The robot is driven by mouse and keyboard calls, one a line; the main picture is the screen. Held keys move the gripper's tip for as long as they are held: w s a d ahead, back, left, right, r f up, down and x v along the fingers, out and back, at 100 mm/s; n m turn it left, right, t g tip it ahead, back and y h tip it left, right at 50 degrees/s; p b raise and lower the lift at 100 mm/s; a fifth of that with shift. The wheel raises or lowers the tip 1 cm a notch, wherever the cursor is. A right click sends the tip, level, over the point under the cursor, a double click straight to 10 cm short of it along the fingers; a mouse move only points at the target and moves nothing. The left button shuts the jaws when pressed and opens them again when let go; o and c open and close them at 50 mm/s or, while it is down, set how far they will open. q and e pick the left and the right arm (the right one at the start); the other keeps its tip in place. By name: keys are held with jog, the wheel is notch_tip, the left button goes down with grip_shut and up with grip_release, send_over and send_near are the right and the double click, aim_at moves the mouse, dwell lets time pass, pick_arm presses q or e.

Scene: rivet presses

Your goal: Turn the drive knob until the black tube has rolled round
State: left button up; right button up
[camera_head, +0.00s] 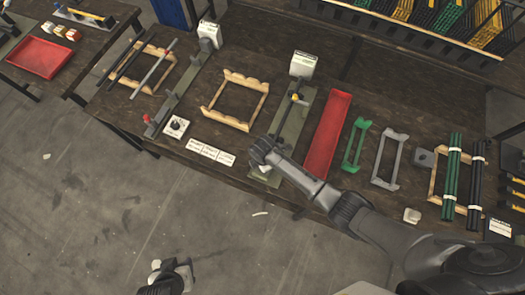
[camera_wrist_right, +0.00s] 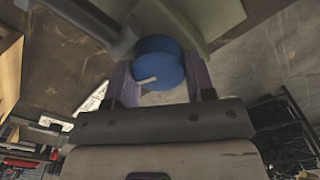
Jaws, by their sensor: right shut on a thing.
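A green fixture (camera_head: 298,118) stands mid-table in the head view, with a dark tube (camera_head: 285,122) lying lengthwise along it and a yellow part near its far end. The tube's near end is behind my right arm. My right gripper (camera_head: 261,158) is at the fixture's near end. In the right wrist view the blue drive knob (camera_wrist_right: 160,62) sits between the two fingers, which are shut on it. A pale pointer line on the knob points to the left. The knob is hidden in the head view. My left gripper (camera_head: 168,274) is low over the floor, away from the table; its fingers are unclear.
A red tray (camera_head: 328,135) lies right of the fixture. A wooden cradle (camera_head: 236,98) and white label cards (camera_head: 210,152) are to its left. A green frame (camera_head: 357,145), a grey frame (camera_head: 388,158) and bundled tubes (camera_head: 453,175) are farther right. A white box (camera_head: 303,64) stands behind.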

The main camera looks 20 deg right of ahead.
jog(key=c, duration=0.3)
jog(key=n+p, duration=0.2)
jog(key=shift+d+r+n, duration=0.1)
jog(key=shift+n, duration=0.2)
jog(key=n, duration=0.2)
jog(key=shift+s+n+p, duration=0.1)
jog(key=shift+n+p, duration=0.25)
jog(key=shift+n, duration=0.05)
jog(key=n, duration=0.3)
jog(key=shift+n, duration=0.3)
jog(key=shift+s+d+n, duration=0.1)
jog(key=shift+s+n, duration=0.05)
jog(key=shift+n, duration=2.15)
